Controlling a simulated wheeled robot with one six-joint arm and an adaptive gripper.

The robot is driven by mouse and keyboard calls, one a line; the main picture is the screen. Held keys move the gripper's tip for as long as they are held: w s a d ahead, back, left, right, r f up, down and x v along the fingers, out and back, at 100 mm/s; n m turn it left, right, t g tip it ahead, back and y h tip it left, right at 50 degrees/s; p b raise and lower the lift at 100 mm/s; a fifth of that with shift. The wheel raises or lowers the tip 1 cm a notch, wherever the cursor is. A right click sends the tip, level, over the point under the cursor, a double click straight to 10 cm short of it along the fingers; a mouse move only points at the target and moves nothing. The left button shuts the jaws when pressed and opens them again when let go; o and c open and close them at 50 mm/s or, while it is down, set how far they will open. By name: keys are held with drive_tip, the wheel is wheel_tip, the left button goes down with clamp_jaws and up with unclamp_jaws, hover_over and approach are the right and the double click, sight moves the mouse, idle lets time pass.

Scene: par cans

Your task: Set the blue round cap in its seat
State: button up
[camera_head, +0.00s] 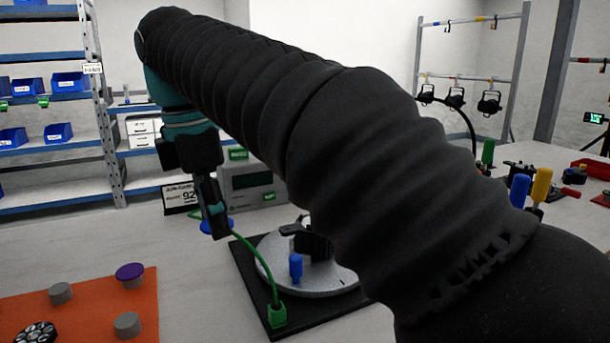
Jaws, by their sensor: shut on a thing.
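My gripper (214,222) is shut on the blue round cap (204,227), whose blue edge shows on both sides of the fingers. The cap is held level or nearly so, in the air behind and to the right of the orange board (92,305). On the board stand short grey round posts, one at the left (60,293) and one at the front right (127,326). A purple round cap (130,271) sits at the board's back right. I cannot tell which spot is the blue cap's seat. The fingers hide the cap's middle.
A black mat (250,290) with a grey round plate and a blue upright peg (296,267) lies right of the board. A green cable rises from a green block (277,315). A grey display box (250,185) and a price sign (180,198) stand behind my gripper.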

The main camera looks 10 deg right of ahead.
drive_tip(key=shift+m, duration=0.5)
drive_tip(key=w+d, duration=0.2)
drive_tip(key=d, duration=0.3)
drive_tip(key=w+d, duration=0.2)
drive_tip(key=d, duration=0.3)
drive_tip(key=w+d, duration=0.2)
drive_tip(key=d, duration=0.3)
drive_tip(key=shift+w+d+r, duration=0.3)
drive_tip(key=shift+r, duration=0.1)
drive_tip(key=shift+d, duration=0.45)
drive_tip(key=shift+f+b, duration=1.5)
drive_tip(key=shift+f, duration=0.25)
drive_tip(key=shift+f+b, duration=0.55)
drive_tip(key=shift+f, duration=0.5)
drive_tip(key=shift+f+p, duration=0.1)
drive_tip(key=shift+p, duration=0.3)
drive_tip(key=o, duration=0.5)
drive_tip(key=o, duration=0.6)
